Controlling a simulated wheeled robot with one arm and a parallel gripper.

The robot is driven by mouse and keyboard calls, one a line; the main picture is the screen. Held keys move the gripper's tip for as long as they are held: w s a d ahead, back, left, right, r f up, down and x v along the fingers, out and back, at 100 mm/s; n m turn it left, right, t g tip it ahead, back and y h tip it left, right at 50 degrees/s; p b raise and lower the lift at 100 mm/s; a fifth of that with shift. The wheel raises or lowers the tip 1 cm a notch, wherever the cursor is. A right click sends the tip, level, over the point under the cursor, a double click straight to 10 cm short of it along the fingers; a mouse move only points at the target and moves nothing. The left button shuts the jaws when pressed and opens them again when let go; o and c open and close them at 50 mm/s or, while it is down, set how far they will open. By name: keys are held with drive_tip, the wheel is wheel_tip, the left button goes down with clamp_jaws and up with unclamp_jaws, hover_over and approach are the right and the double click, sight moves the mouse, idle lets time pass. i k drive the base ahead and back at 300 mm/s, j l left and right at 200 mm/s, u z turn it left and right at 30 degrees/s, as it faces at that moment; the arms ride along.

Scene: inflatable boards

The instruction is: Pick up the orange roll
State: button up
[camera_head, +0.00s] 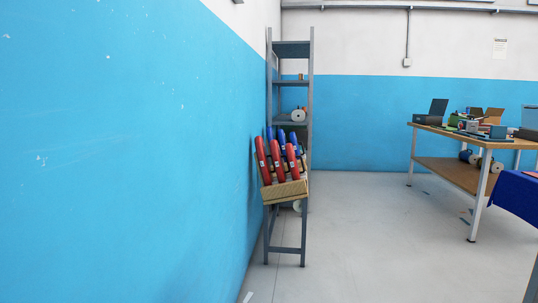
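No orange roll can be made out in the head view. Several red rolls (276,160) and blue rolls (294,143) stand tilted in a wooden box (286,191) on a small grey stand (286,232) by the left wall. Some small spools sit on the metal shelf (291,84) behind, too small to tell in detail. My gripper does not show.
A blue and white wall (150,130) runs close along the left. A wooden workbench (465,133) with a laptop, boxes and tools stands at the right, with spools on its lower shelf. A blue cloth-covered table (516,192) is at the right edge.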

sight(298, 114)
drive_tip(key=i+z, duration=0.35)
drive_tip(key=i, duration=1.95)
drive_tip(key=i+u, duration=0.15)
drive_tip(key=i, duration=0.55)
drive_tip(key=i+l, duration=0.15)
drive_tip(key=i, duration=0.6)
drive_tip(key=i+l+u, duration=0.1)
drive_tip(key=i+u, duration=0.2)
drive_tip(key=i, duration=0.2)
drive_tip(key=i+l+u, duration=0.25)
drive_tip(key=i, duration=0.2)
